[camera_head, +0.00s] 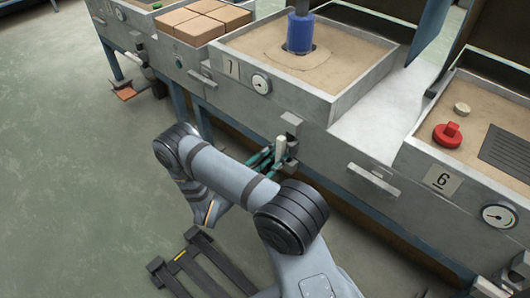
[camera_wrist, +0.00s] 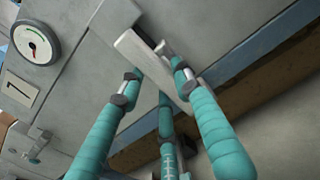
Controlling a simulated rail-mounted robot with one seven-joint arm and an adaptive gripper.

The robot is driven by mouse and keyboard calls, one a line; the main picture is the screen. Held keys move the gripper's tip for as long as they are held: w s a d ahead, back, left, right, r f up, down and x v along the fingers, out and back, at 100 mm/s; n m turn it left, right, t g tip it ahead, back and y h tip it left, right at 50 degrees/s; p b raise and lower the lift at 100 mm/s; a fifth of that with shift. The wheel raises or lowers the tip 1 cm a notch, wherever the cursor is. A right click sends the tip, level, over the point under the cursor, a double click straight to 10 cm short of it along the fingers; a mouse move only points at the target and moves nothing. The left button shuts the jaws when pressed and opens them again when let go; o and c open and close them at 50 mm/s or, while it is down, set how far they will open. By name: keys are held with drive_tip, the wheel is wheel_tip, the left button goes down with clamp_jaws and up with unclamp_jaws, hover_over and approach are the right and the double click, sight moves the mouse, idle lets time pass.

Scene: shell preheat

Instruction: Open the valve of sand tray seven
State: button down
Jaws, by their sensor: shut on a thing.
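Sand tray seven (camera_head: 349,88) stands at the top middle of the head view, with a plate marked 7 (camera_head: 231,68) and a round gauge (camera_head: 261,83) on its front. The plate (camera_wrist: 19,89) and the gauge (camera_wrist: 36,43) also show at the left of the wrist view. Below the tray's front edge is a pale lever, the valve handle (camera_head: 280,146). In the wrist view the handle (camera_wrist: 143,54) is a flat bar slanting between my teal fingers. My gripper (camera_wrist: 155,75) is shut on it; it also shows in the head view (camera_head: 273,157).
A blue cylinder (camera_head: 300,32) stands in the sand of tray seven. Tray six (camera_head: 482,163) is at the right, holding a red-knobbed piece (camera_head: 447,134). Bricks (camera_head: 204,20) fill a tray at the left. The floor at left is mostly clear, with a dark slatted frame (camera_head: 197,262) below.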

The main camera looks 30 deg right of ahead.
drive_tip(key=shift+w+a+n, duration=0.1)
drive_tip(key=shift+w+n, duration=0.05)
drive_tip(key=shift+n, duration=0.15)
drive_tip(key=c, duration=1.3)
unclamp_jaws()
drive_tip(key=shift+c, duration=0.2)
drive_tip(key=v, duration=1.2)
drive_tip(key=x, duration=1.2)
